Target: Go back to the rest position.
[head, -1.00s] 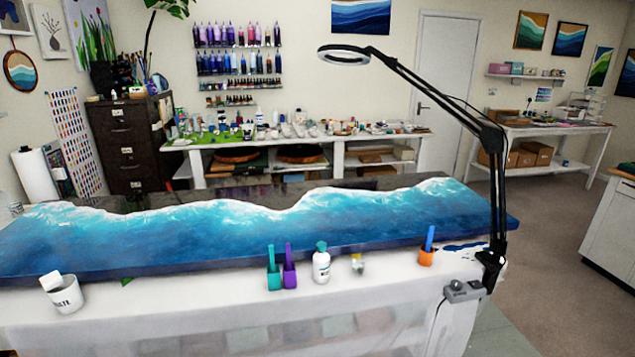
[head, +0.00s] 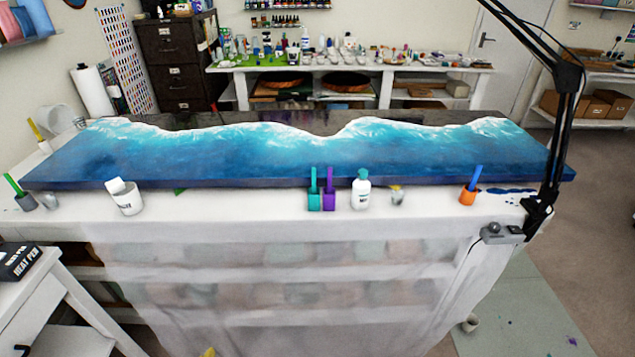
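Neither of my grippers is in the head view, and no part of my arms shows. In front of me is the white-covered work table (head: 250,225) with a long blue wave resin panel (head: 300,165) lying on it. Along its front edge stand a white waste cup (head: 128,203) with something white in its mouth, a teal cup (head: 314,199) and a purple cup (head: 329,200) side by side, a white bottle (head: 361,191), a small clear cup (head: 397,197) and an orange cup (head: 470,195) with a blue stick.
A black lamp arm (head: 562,130) is clamped at the table's right end beside a grey box (head: 502,234). A small white side table (head: 50,290) at left holds a dark box (head: 18,262). The floor at right is mostly open. Shelves stand at the back.

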